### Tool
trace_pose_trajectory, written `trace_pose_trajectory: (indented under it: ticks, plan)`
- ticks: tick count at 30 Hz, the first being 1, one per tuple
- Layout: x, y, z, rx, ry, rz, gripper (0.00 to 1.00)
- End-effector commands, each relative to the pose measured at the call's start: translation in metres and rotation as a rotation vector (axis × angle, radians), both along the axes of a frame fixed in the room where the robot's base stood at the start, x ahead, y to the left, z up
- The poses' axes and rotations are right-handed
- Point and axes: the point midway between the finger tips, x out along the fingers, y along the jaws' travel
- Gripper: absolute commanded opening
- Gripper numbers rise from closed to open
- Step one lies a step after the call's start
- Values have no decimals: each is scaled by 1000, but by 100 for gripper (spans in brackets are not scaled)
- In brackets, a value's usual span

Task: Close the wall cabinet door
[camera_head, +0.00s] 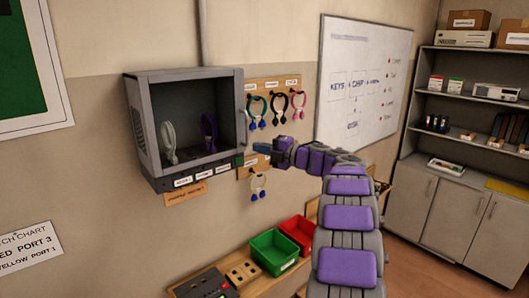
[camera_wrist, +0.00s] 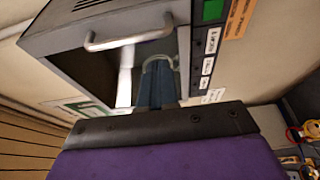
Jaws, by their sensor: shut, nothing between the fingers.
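The grey wall cabinet (camera_head: 190,72) hangs on the wall at left in the head view, its dark inside and two hanging cables visible. In the wrist view its bar handle (camera_wrist: 130,38) is on a grey frame edge, just beyond my fingers. The handle is small at the cabinet's right edge in the head view (camera_head: 246,133). I cannot tell the door's exact angle or whether it is glazed. My gripper (camera_head: 261,148) is shut and empty, near the cabinet's lower right corner. Its dark blue fingers (camera_wrist: 158,85) show in the wrist view; contact with the cabinet is unclear.
A pegboard (camera_head: 272,84) with several hanging cables is right of the cabinet. A whiteboard (camera_head: 365,75) is farther right. Below are a green bin (camera_head: 272,250) and red bin (camera_head: 297,232) on a bench. Shelves (camera_head: 470,85) stand at the far right.

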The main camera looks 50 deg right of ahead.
Motion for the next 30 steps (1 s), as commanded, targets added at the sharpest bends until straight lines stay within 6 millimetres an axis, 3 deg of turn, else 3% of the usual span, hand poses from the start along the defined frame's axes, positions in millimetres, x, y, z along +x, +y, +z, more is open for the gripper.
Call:
trace_pose_trajectory:
  ticks: [15, 23, 30]
  plan:
    - [-78, -46, 0, 0, -2, -8, 0]
    - [-87, -48, 1, 1, 0, -5, 0]
    - [-81, -45, 4, 6, -10, -20, 0]
